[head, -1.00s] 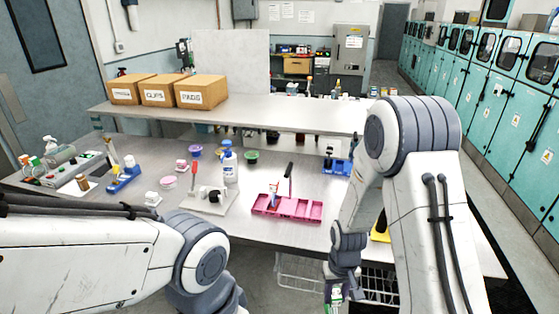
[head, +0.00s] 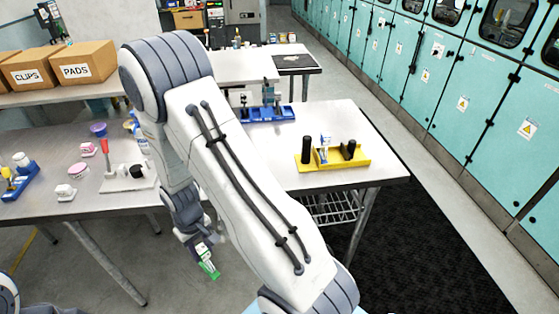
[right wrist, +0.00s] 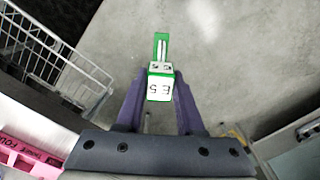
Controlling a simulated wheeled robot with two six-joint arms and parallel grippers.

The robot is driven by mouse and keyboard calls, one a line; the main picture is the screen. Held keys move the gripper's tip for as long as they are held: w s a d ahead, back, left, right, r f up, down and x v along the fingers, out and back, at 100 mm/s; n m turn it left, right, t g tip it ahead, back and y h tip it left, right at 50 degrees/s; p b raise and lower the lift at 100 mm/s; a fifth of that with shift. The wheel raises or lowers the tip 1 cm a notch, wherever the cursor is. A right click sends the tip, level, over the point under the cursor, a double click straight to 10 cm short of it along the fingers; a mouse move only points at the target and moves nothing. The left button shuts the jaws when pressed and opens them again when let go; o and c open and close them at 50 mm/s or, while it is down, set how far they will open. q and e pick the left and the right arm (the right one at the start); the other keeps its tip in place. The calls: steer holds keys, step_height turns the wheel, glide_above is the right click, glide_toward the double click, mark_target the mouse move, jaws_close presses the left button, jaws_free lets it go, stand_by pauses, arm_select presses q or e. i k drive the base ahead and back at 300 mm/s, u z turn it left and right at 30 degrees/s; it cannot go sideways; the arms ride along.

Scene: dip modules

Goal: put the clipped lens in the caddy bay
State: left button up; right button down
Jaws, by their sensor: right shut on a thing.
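My right gripper (right wrist: 158,100) is shut on a small white block with green edges and a green-framed pronged end, the clipped lens (right wrist: 160,84). Dark characters mark its face. In the head view the right gripper hangs below the table's front edge, with the green of the lens (head: 208,266) over the floor. A yellow caddy (head: 362,160) with black and blue-white items stands on the right part of the table. A blue caddy (head: 285,114) stands farther back. A pink caddy (right wrist: 22,152) shows partly in the right wrist view; my arm hides its place in the head view. My left gripper is out of view.
A wire rack (right wrist: 60,55) hangs under the table. Boxes labelled CLIPS (head: 35,72) and PADS (head: 80,64) sit on the rear shelf. A white stand (head: 128,180) and a blue holder (head: 20,184) are on the left. The table's front right surface is clear.

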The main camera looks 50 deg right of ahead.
mark_target(334, 158)
steer(key=u, duration=1.05)
steer(key=k, duration=1.3)
steer(key=z, duration=1.8)
steer(key=i, duration=0.45)
